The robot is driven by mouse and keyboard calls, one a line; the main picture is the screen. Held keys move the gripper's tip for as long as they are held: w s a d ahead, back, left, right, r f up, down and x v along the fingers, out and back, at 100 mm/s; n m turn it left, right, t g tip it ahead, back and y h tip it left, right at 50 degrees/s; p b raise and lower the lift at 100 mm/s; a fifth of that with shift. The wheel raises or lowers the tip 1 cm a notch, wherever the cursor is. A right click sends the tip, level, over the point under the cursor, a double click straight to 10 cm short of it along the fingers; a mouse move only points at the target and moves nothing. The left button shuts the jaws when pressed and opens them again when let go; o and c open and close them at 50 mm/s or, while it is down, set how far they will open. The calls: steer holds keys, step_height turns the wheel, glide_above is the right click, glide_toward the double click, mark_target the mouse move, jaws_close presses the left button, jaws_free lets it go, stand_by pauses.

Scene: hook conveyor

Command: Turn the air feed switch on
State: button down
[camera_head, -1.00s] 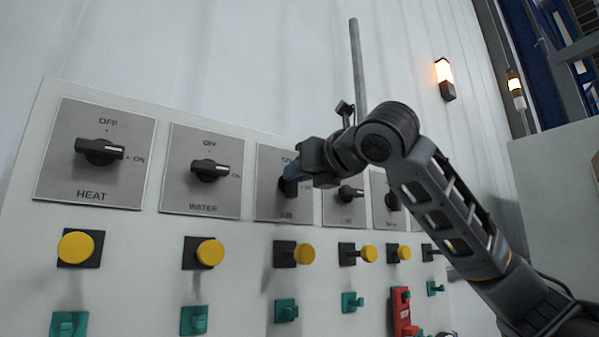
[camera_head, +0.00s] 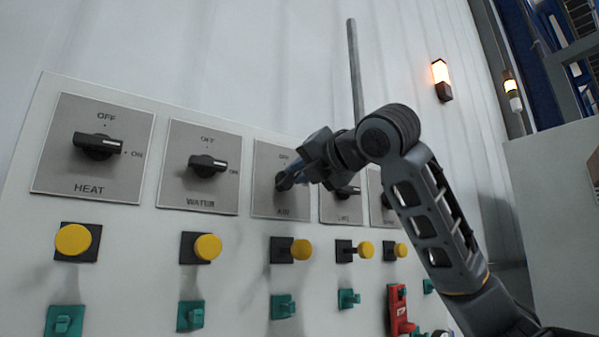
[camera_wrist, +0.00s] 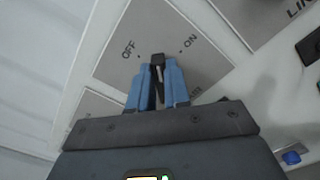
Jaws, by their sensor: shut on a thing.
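The air feed switch is a black rotary knob (camera_head: 281,181) on a grey plate (camera_head: 264,204) marked AIR, third from the left on the panel. My gripper (camera_head: 288,180) is at this plate and covers much of the knob. In the wrist view, the blue fingers of my gripper (camera_wrist: 157,85) are shut on the knob (camera_wrist: 157,61), one on each side. OFF is printed to the upper left of the knob and ON to the upper right. The knob's handle runs roughly upright in that view, between the two marks. Its exact pointing is partly hidden by the fingers.
The HEAT knob (camera_head: 97,146) and WATER knob (camera_head: 207,165) stand to the left, both lying towards ON. Another knob (camera_head: 348,190) is close on the right, partly behind my gripper. Yellow buttons (camera_head: 301,249) and green switches (camera_head: 283,307) sit below.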

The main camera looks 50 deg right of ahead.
steer(key=shift+s+d+f+m, duration=0.1)
steer(key=shift+f+m, duration=0.1)
steer(key=shift+m, duration=1.4)
steer(key=shift+w+d+f+m, duration=0.1)
steer(key=shift+f+m, duration=0.1)
steer(key=shift+m, duration=1.4)
steer(key=shift+s+d+f+m, duration=0.1)
steer(key=shift+f+m, duration=0.1)
steer(key=shift+m, duration=1.4)
steer(key=shift+b, duration=0.3)
steer(key=c, duration=1.1)
jaws_free()
steer(key=shift+b+v, duration=0.65)
steer(key=shift+v, duration=3.25)
